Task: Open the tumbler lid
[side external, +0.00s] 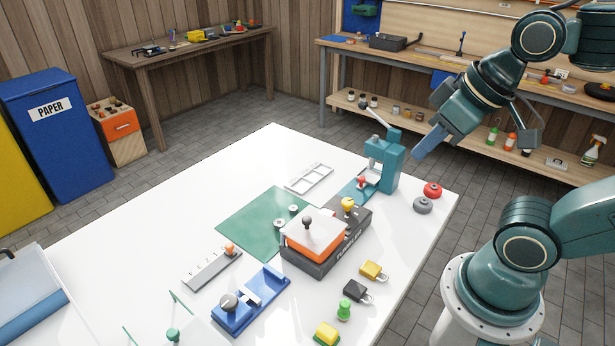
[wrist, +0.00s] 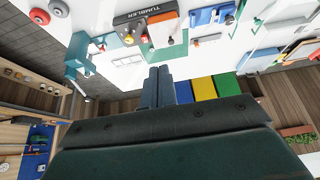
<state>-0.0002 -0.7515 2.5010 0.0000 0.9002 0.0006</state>
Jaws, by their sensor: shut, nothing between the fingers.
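The tumbler (side external: 312,262) is a dark grey box lettered TUMBLER on the white table. Its orange part has a pale top plate (side external: 322,233) with a dark round knob (side external: 307,222). The plate lies roughly flat over the box. A yellow knob (side external: 347,203) stands on the dark rear part. The tumbler also shows at the top of the wrist view (wrist: 140,17). My gripper (side external: 420,152) is raised beyond the table's far right side, well apart from the tumbler. Its fingers are together and empty in the wrist view (wrist: 158,72). The inside of the tumbler is hidden.
A teal press (side external: 392,165) stands behind the tumbler, near my gripper. Red (side external: 432,189) and grey (side external: 423,206) round pieces lie to its right. Padlocks (side external: 372,270) lie in front right, a blue fixture (side external: 250,300) front left. A green mat (side external: 240,225) lies left.

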